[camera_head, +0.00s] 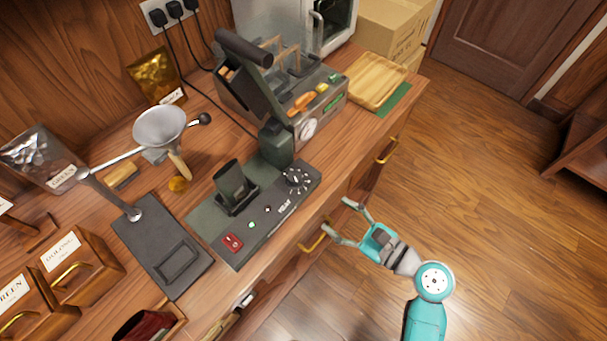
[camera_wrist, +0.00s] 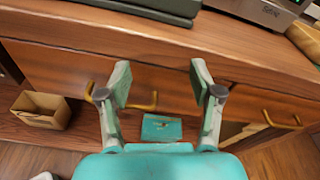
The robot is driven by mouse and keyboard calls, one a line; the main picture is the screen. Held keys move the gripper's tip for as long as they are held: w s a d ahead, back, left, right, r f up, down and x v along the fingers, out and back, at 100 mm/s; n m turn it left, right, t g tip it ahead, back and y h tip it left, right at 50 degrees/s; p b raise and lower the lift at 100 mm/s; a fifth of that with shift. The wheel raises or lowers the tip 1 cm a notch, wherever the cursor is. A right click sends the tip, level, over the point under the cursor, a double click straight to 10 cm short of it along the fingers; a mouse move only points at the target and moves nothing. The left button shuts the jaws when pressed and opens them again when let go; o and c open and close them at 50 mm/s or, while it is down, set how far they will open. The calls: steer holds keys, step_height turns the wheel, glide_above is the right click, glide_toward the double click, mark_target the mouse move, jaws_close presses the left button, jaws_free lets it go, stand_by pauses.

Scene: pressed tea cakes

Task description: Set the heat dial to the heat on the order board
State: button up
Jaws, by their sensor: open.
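The heat dial (camera_head: 294,176) is a dark round knob with marks around it, on the right part of the dark green press base (camera_head: 225,225). A "HEAT" label is printed beside it. I cannot read the dial's setting at this size. My gripper (camera_head: 339,219) is open and empty, in front of the counter's front edge, below and to the right of the dial. In the wrist view my gripper (camera_wrist: 160,85) shows two spread fingers facing the drawer fronts, and the press base edge (camera_wrist: 140,10) shows at the top. I cannot make out an order board.
A red switch (camera_head: 232,241) and small lights sit on the press base. The press column and lever (camera_head: 265,95) rise behind the dial. A metal machine (camera_head: 320,105) and a wooden tray (camera_head: 375,80) stand farther back. Drawer handles (camera_head: 314,240) jut from the counter front.

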mark_target(302, 181)
step_height(302, 181, up, 7)
steer(key=w+g+y, duration=0.2)
steer(key=g+y, duration=0.1)
steer(key=y, duration=0.1)
steer(key=x, duration=1.1)
steer(key=shift+s+a+r, duration=0.15)
steer(key=shift+s+a, duration=0.05)
steer(key=shift+s, duration=0.05)
steer(key=c, duration=1.2)
